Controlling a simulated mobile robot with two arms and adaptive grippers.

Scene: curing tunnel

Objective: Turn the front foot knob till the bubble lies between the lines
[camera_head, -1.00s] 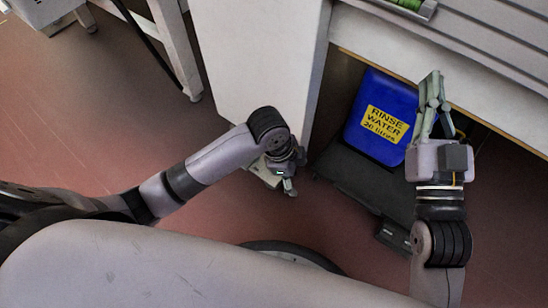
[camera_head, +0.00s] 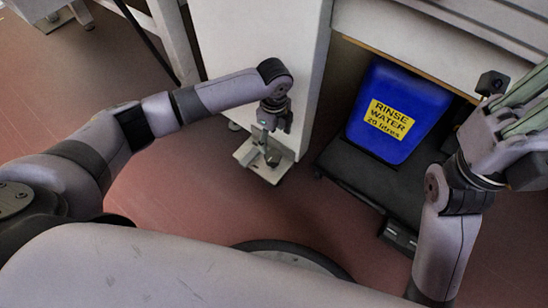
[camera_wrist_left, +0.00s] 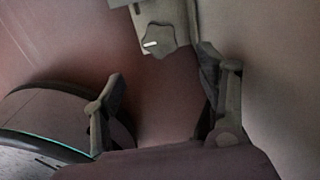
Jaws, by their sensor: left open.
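The front foot knob (camera_wrist_left: 158,40) is a dark lobed knob with a white mark, on a pale foot bracket (camera_wrist_left: 174,10) at the top of the left wrist view. My left gripper (camera_wrist_left: 160,68) is open, its two fingers apart below the knob in that picture, with nothing between them. In the head view the left gripper (camera_head: 271,128) points down over the pale foot bracket (camera_head: 247,156) at the bottom of the white cabinet. My right gripper (camera_head: 520,110) is at the right edge, partly cut off; its opening cannot be judged. No bubble or lines are in view.
The white cabinet leg (camera_head: 258,40) rises behind the foot. A blue rinse water canister (camera_head: 400,85) stands on a dark wheeled trolley (camera_head: 345,170) to the right, beneath the bench (camera_head: 440,40). Red floor (camera_head: 190,190) lies clear to the left.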

